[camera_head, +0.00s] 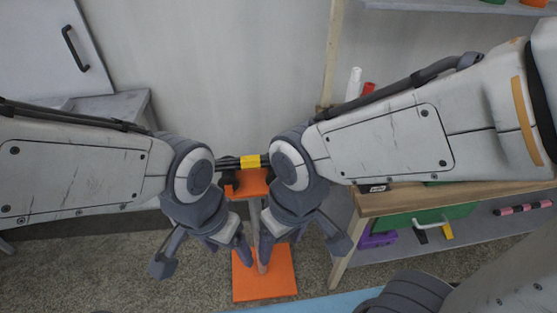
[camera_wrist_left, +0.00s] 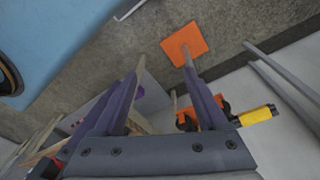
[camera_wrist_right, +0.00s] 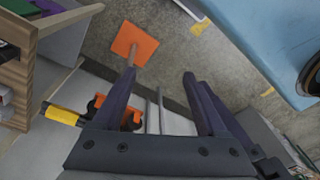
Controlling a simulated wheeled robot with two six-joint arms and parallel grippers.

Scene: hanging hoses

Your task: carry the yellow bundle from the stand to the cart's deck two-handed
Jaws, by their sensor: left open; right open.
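The yellow bundle (camera_head: 250,161) shows as dark hoses with a yellow band, lying across the orange top of the stand (camera_head: 250,184). My forearms hide its ends in the head view. Its yellow part also shows in the left wrist view (camera_wrist_left: 256,115) and the right wrist view (camera_wrist_right: 61,115). My left gripper (camera_head: 203,258) and right gripper (camera_head: 303,250) are both open and empty. They point down in front of the stand, one either side of its post, apart from the bundle. I cannot identify the cart's deck for sure.
A wooden bench (camera_head: 420,198) with a lower shelf of small items stands at the right. The stand's orange base plate (camera_head: 264,285) is on the carpet. A blue surface (camera_head: 325,302) lies at the bottom. A grey cabinet (camera_head: 55,45) is at the back left.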

